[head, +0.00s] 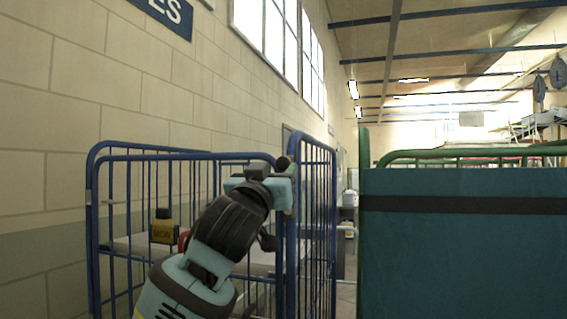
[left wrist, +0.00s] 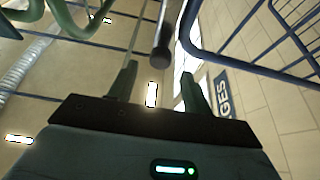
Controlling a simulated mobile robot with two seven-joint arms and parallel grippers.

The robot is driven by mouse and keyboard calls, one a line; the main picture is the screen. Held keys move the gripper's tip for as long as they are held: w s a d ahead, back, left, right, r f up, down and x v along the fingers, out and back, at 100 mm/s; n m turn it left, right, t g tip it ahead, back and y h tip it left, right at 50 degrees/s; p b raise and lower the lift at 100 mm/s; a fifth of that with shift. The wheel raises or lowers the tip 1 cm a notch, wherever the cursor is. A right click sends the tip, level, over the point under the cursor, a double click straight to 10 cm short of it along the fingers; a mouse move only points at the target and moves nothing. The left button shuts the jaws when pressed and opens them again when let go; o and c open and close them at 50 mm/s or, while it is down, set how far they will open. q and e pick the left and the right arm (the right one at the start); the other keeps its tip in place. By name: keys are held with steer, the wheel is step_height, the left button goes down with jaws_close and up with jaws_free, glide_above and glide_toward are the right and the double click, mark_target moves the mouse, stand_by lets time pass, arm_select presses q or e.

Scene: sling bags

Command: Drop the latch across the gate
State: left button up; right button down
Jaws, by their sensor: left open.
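The blue barred gate panel (head: 317,148) stands upright at the right end of a blue cage trolley. My left gripper (head: 288,175) is up at the top corner where this panel meets the front rail. A dark rounded knob (head: 283,161), which looks like the end of the latch, shows beside the gripper. In the left wrist view, a dark rod with a round end (left wrist: 161,58) lies between the spread fingers of my left gripper (left wrist: 159,72), with gaps at both sides. Its far part and any catch are hidden. My right gripper is out of view.
Inside the blue cage, a yellow and black box (head: 163,230) sits on a pale shelf. A green-framed trolley with a teal panel (head: 460,240) stands close on the right, leaving a narrow gap. A brick wall (head: 60,130) runs along the left.

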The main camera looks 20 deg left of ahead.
mark_target(282, 164)
arm_select(q)
steer(key=shift+x, duration=2.8)
jaws_close()
